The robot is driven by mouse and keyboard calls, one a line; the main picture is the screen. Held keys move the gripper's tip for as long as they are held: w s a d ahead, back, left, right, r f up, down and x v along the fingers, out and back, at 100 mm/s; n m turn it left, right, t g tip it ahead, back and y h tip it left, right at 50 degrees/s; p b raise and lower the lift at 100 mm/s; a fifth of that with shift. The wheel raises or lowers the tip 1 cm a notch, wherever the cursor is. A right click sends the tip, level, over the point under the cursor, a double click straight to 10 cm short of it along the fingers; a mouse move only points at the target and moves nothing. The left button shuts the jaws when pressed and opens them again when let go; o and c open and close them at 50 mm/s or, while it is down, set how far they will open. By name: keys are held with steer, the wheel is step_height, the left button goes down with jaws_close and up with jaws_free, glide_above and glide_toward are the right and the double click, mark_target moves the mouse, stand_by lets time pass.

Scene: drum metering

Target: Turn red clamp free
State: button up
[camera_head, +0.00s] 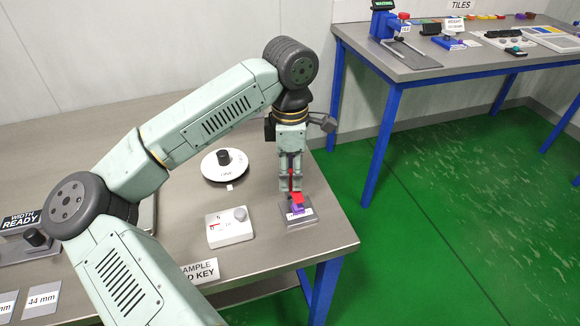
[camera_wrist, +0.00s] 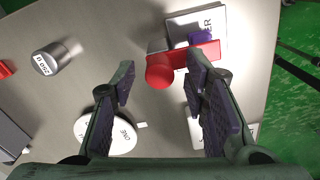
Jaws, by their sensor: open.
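The red clamp (camera_head: 297,197) sits on a small grey plate (camera_head: 302,220) near the right edge of the near table, with a purple part (camera_head: 297,209) beside it. In the wrist view the clamp shows a round red knob (camera_wrist: 160,72) and a flat red bar (camera_wrist: 205,52) running over the purple part (camera_wrist: 201,37). My gripper (camera_head: 291,184) points down just above the clamp. In the wrist view my gripper (camera_wrist: 163,82) is open, and the knob appears between the fingertips. The right fingertip overlaps the bar in this view; I cannot tell if they touch.
A white round dial (camera_head: 214,171) with a black knob and a white box (camera_head: 224,233) with a grey knob stand left of the clamp. A grey cylinder (camera_wrist: 56,57) shows in the wrist view. A second table (camera_head: 400,73) with several devices stands at the back right.

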steer(key=shift+c, duration=0.3)
jaws_close()
stand_by(0.3)
